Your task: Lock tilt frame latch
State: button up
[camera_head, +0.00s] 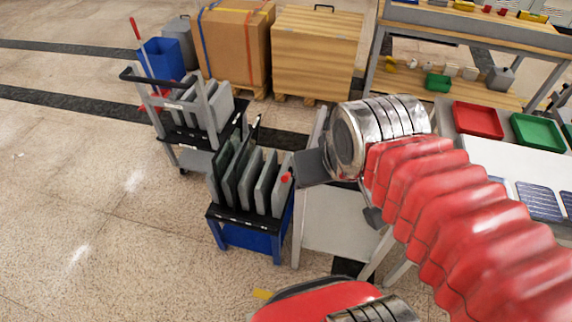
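A blue-based rack (247,236) stands at centre, holding several upright grey and dark green panels (245,178). A small red knob (286,178) shows at the rack's right side, beside the rightmost panel; I cannot tell whether it is the tilt frame latch or how it is set. A pale frame or table (338,222) stands just right of the rack, partly hidden by my arm. My gripper (312,167), dark grey at the end of the silver wrist, appears just right of the red knob. Contact and finger opening cannot be made out.
A grey cart (187,138) with panels and a blue bin (162,58) stand behind left. Wooden crates (316,55) are at the back. A workbench (480,28) and a table with red (477,120) and green trays (538,132) are right. The left floor is clear.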

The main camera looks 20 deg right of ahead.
aim_at(286, 176)
jog(key=k, duration=0.85)
jog(key=u, duration=0.7)
jog(key=i, duration=1)
jog(key=u, duration=0.05)
